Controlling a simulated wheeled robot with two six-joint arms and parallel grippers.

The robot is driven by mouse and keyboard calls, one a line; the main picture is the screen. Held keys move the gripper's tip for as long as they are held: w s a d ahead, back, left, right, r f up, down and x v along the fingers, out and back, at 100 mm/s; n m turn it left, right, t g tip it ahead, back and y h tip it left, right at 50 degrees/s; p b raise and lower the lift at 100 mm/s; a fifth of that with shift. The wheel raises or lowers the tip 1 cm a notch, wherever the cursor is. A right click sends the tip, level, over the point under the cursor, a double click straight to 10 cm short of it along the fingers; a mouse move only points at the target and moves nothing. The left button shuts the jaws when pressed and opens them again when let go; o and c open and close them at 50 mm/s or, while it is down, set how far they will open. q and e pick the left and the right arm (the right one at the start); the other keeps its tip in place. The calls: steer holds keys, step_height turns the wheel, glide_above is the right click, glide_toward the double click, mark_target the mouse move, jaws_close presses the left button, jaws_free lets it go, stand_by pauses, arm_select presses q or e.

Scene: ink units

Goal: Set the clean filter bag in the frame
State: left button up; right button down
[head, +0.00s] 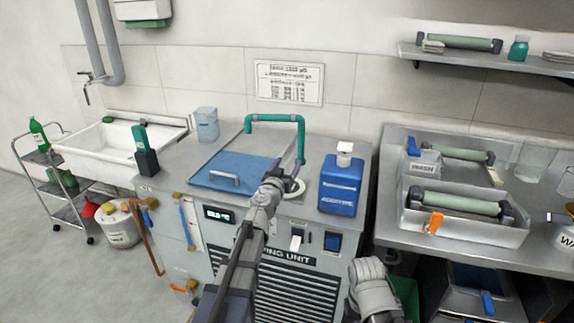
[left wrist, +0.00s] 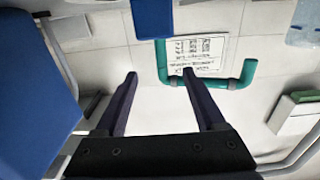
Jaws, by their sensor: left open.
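I cannot make out a clean filter bag for certain in either view. My left gripper (head: 274,172) is over the washing unit, beside the teal pipe (head: 278,118). In the left wrist view its two dark fingers (left wrist: 160,76) stand apart with nothing between them. The teal pipe (left wrist: 240,80) shows past them. The part of my right arm at the bottom of the head view does not include its gripper.
A blue lid (head: 238,168) lies on the washing unit. A blue additive bottle (head: 341,183) stands at its right. A steel bench (head: 392,175) holds trays with green rollers (head: 455,203). A sink (head: 108,150) and a cart (head: 60,192) are at left.

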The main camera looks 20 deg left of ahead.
arm_select(q)
steer(key=shift+w+r+p, duration=0.3)
steer(key=shift+r+p, duration=0.15)
steer(key=shift+p, duration=0.15)
steer(key=s, duration=1.2)
steer(key=shift+a, duration=0.25)
steer(key=shift+s+f, duration=0.15)
steer(key=shift+f, duration=0.05)
